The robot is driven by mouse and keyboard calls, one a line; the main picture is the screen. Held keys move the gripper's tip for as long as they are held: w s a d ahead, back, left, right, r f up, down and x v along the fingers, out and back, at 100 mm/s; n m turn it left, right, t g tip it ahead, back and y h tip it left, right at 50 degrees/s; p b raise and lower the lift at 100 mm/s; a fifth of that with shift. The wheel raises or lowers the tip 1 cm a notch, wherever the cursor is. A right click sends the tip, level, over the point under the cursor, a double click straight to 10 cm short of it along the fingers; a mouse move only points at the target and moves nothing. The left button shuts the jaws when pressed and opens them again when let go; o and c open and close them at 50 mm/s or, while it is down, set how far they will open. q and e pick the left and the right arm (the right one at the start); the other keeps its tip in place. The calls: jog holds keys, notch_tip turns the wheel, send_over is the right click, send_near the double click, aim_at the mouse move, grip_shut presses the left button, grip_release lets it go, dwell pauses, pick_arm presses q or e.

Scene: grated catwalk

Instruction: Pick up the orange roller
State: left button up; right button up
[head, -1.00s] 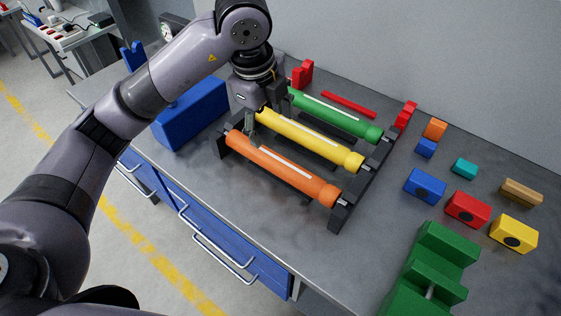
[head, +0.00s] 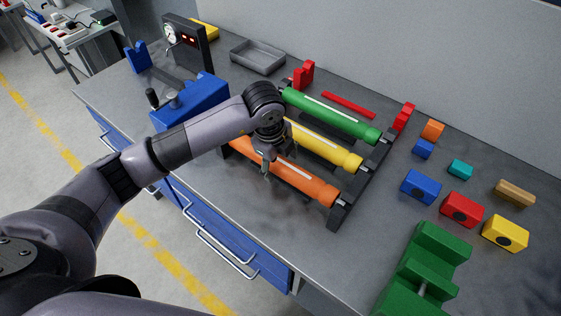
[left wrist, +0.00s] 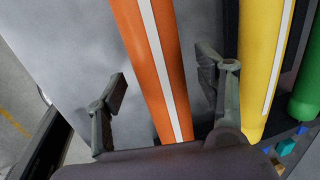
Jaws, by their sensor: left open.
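The orange roller (head: 306,183) lies in a dark rack on the bench, nearest the front edge, with a white stripe along it. The yellow roller (head: 335,151) and the green roller (head: 335,115) lie parallel behind it. My left gripper (head: 268,172) is over the orange roller, and the arm hides part of the roller's left end. In the left wrist view, the open fingers of my left gripper (left wrist: 162,90) stand on either side of the orange roller (left wrist: 150,60), with one finger in the gap before the yellow roller (left wrist: 262,60). I cannot tell contact. My right gripper is not in view.
The dark rack (head: 340,215) holds the rollers. A blue block-like fixture (head: 205,95) stands left, with a grey tray (head: 258,56) behind. Several coloured blocks, including a red one (head: 462,210), and a green V-shaped stand (head: 432,265) are at right. Bare bench lies in front.

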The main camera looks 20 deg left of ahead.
pick_arm(q)
jog(key=shift+f, duration=0.45)
grip_shut()
dwell(0.6)
jog(key=shift+w+r, duration=0.1)
